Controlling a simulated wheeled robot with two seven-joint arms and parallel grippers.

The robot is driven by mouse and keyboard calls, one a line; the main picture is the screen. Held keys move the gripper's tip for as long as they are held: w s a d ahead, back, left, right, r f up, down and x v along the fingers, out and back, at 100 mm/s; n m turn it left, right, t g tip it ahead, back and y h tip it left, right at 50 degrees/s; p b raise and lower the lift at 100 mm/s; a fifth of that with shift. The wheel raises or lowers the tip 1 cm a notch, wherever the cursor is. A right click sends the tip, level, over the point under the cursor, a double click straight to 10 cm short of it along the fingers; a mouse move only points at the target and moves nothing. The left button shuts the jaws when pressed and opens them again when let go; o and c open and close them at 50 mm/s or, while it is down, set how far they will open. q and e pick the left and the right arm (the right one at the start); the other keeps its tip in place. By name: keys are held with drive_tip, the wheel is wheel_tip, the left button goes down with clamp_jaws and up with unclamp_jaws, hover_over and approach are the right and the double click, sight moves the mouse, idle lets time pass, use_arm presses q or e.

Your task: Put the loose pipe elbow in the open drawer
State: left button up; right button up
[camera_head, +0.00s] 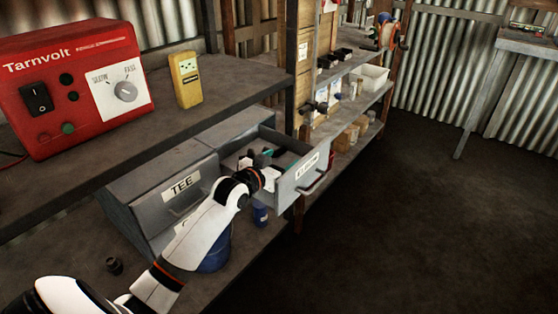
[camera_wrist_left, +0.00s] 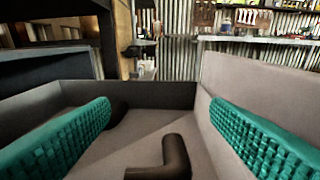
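The open drawer (camera_head: 287,194) sticks out of a grey drawer cabinet, with a handle and a label too small to read surely. My left gripper (camera_head: 262,158) is over its inside. In the left wrist view the teal finger pads are wide apart with the gripper open (camera_wrist_left: 160,135). A dark brown pipe elbow (camera_wrist_left: 174,158) lies low between them, touching neither pad, inside the drawer's grey walls (camera_wrist_left: 245,80). Another dark piece (camera_wrist_left: 118,110) is partly hidden behind the left pad. A small dark fitting (camera_head: 113,266) stands on the lower shelf; its shape is unclear. My right gripper is not in view.
The shut drawer marked TEE (camera_head: 182,187) is left of the open one. A red Tarnvolt box (camera_head: 75,85) and a yellow meter (camera_head: 186,80) stand on the upper shelf above. A blue container (camera_head: 216,256) is partly behind my arm. The floor at right is clear.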

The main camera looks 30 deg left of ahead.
use_arm(q)
drive_tip(key=shift+f, duration=0.15)
drive_tip(key=shift+r, duration=0.35)
drive_tip(key=s+r+p, duration=0.2)
drive_tip(key=s, duration=1)
drive_tip(key=s+d+f+g, duration=0.3)
drive_tip(key=f, duration=0.7)
drive_tip(key=s+d+f+g, duration=0.3)
drive_tip(key=f+g, duration=0.1)
drive_tip(key=f, duration=0.6)
drive_tip(key=s+d+f+m+g, duration=0.1)
drive_tip(key=s+d+f+g, duration=0.2)
drive_tip(key=s+d+f, duration=0.2)
drive_tip(key=s+d+f+g, duration=0.3)
drive_tip(key=s+d+f, duration=0.2)
drive_tip(key=s+f, duration=0.5)
drive_tip(key=shift+s+d+f+m+g, duration=0.3)
drive_tip(key=shift+s+d+m+g, duration=0.1)
drive_tip(key=shift+s, duration=0.2)
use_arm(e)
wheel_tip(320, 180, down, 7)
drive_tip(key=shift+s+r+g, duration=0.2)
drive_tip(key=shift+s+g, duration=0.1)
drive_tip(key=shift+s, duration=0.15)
